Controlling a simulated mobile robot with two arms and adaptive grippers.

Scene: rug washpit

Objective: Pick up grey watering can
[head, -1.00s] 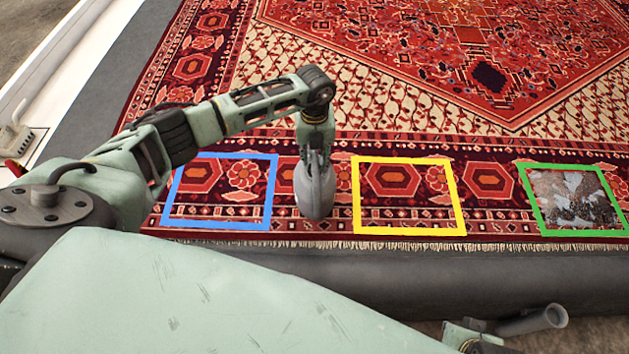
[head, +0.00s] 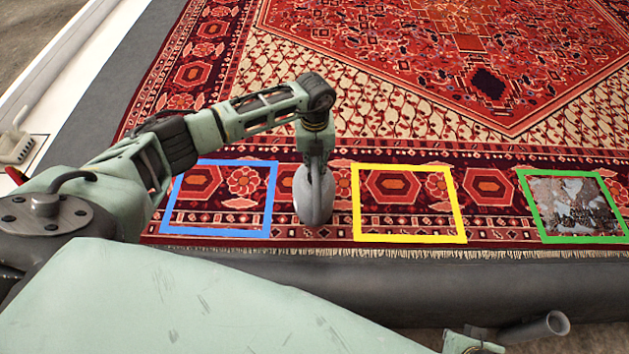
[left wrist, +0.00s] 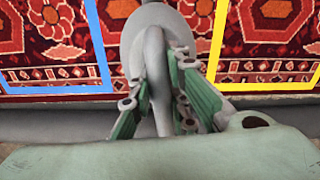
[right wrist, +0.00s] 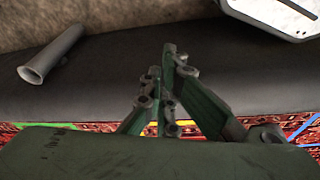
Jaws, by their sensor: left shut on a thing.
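The grey watering can (head: 313,205) is on the patterned red rug, between the blue frame (head: 217,234) and the yellow frame (head: 408,239). My left gripper (head: 314,165) reaches down onto it from above. In the left wrist view its fingers are shut around the can's grey handle (left wrist: 156,75), with the rounded body (left wrist: 150,20) beyond. I cannot tell whether the can still touches the rug. My right gripper (right wrist: 163,60) shows in the right wrist view with its fingertips close together and nothing between them.
A green frame (head: 572,239) around a grey, stained patch lies on the rug at the right. A dark padded edge (head: 400,290) runs along the near side. A grey flared pipe (right wrist: 48,56) lies near my right gripper. The rug beyond the frames is clear.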

